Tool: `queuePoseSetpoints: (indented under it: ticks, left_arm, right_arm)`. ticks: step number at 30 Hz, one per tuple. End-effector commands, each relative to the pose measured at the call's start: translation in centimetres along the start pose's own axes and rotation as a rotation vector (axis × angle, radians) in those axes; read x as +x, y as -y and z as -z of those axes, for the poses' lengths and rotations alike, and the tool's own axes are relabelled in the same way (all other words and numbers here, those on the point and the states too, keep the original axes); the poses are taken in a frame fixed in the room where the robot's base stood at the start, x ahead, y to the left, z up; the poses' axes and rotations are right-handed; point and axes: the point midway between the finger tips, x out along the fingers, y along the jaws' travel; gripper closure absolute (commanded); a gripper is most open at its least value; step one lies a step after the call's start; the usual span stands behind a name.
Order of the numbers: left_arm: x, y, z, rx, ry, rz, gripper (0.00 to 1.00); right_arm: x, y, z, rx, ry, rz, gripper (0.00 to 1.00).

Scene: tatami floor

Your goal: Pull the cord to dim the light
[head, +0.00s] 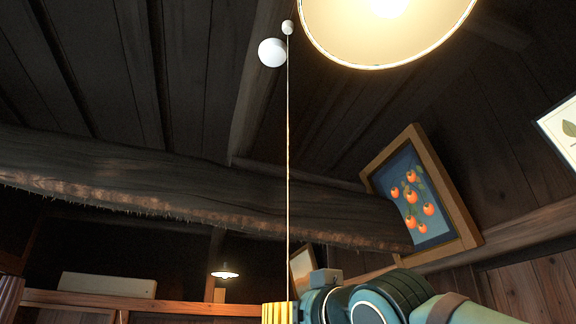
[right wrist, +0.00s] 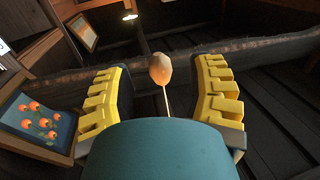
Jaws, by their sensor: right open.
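A lit lamp with a wide cream shade (head: 385,45) hangs at the top of the head view. A thin cord (head: 288,160) hangs straight down, left of the shade, to my right gripper (head: 278,312) at the bottom edge. In the right wrist view, the cord (right wrist: 166,103) ends in a tan, rounded knob (right wrist: 160,68). The knob shows between the two yellow fingers, with a gap on each side. My right gripper is open. The cord's lower end is hidden in the head view. My left gripper is not in view.
A thick wooden beam (head: 150,180) crosses behind the cord. A framed persimmon picture (head: 418,200) leans from the wall at the right. A small lit lamp (head: 225,272) and a pale long box (head: 107,285) are farther back.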

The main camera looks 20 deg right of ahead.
Motion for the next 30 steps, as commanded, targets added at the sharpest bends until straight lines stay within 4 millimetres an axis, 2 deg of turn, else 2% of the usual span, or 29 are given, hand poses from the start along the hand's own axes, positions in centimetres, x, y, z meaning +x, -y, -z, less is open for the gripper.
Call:
queuePoseSetpoints:
  ticks: [18, 30]
  left_arm:
    - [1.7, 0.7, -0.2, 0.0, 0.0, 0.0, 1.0]
    - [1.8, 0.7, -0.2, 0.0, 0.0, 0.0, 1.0]
  right_arm:
    - [-5.6, 0.0, -0.1, 0.001, -0.001, 0.001, 0.45]
    - [-6.2, 0.0, 0.0, 0.001, 0.0, 0.001, 0.45]
